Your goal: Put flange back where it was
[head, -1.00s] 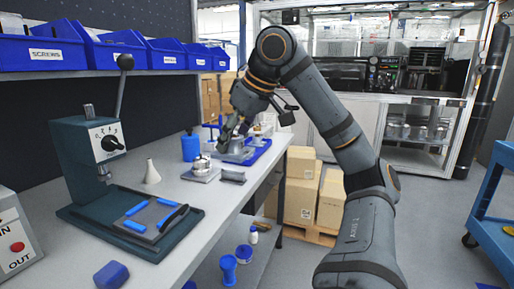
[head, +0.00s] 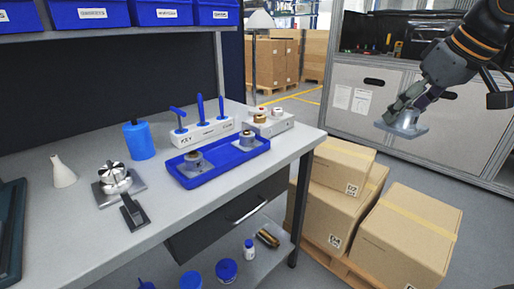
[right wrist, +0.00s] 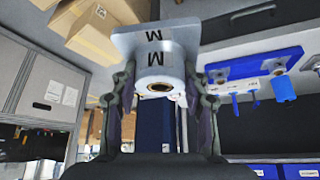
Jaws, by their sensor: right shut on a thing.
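The flange (head: 402,125) is a grey metal piece with a square plate and a round hub. My right gripper (head: 410,106) is shut on it and holds it in the air, right of the bench and above the floor. In the right wrist view the flange (right wrist: 141,42) shows its plate and a hub marked "M", with the hub between the two fingers (right wrist: 158,90). A blue tray (head: 222,163) on the bench holds two similar flanges, one at its left (head: 194,160) and one at its right (head: 247,141). My left gripper is out of view.
A grey block (head: 283,126) with round parts stands behind the tray, beside a white stand (head: 203,132) with blue-handled tools. Cardboard boxes (head: 405,235) sit right of the bench.

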